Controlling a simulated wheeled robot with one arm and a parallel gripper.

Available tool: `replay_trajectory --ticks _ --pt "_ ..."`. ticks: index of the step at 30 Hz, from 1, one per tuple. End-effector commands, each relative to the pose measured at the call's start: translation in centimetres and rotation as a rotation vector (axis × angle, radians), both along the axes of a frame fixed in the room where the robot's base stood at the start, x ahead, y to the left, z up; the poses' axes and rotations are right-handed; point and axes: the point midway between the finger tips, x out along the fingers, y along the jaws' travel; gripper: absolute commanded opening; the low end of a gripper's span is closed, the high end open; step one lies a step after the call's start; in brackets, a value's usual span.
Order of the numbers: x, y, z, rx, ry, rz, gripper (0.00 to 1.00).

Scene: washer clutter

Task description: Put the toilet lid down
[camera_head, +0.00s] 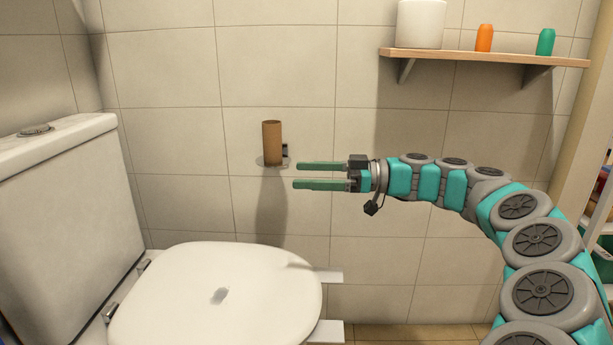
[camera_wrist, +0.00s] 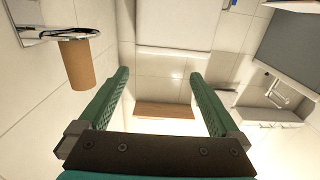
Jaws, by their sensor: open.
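The white toilet lid (camera_head: 180,295) lies flat, closed over the toilet bowl in the lower left of the head view. A small dark smudge or reflection shows on its middle. My gripper (camera_head: 295,174) is above and to the right of the lid, apart from it, with its green fingers pointing left. The fingers are parallel, apart and empty. In the wrist view my gripper (camera_wrist: 158,74) is also open, with nothing between the fingertips. I cannot make out the lid in the wrist view.
The toilet tank (camera_head: 70,230) stands at the left. A brown cardboard roll (camera_head: 272,143) stands on a wall holder behind the gripper; it also shows in the wrist view (camera_wrist: 77,65). A wall shelf (camera_head: 480,57) holds a white container, an orange item and a green item.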

Motion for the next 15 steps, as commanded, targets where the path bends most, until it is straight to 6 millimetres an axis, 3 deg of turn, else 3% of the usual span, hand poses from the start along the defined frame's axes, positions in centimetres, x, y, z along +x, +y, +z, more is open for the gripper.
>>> replay_trajectory --ticks 9,15 --pt "-0.01 0.69 -0.03 -0.001 0.001 0.001 0.99" --pt "-0.02 0.68 -0.03 -0.001 0.001 0.001 0.76"
